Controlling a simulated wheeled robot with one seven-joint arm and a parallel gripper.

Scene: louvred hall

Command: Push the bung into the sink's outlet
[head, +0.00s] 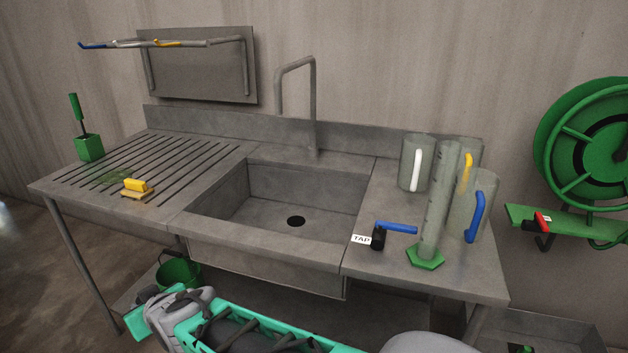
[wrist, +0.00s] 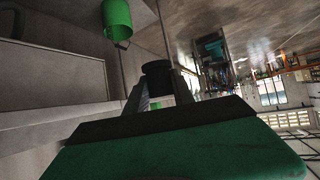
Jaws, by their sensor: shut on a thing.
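The steel sink (head: 225,231) is set in the bench, with an empty basin. Its outlet (head: 296,221) shows as an open dark round hole in the basin floor. In the wrist view my gripper (wrist: 159,82) is shut on a black round bung (wrist: 157,69), held at the fingertips. The bung is clear of the sink, in the air at the bench's front side. The fingers hide the bung's lower part. In the head view neither the bung nor the fingertips can be made out.
A bent spout (head: 315,100) rises behind the basin. A blue-handled tap (head: 395,227), a tall cylinder (head: 436,205) and jugs (head: 415,165) stand right. A green bucket (head: 178,271) sits beneath, also in the wrist view (wrist: 117,20).

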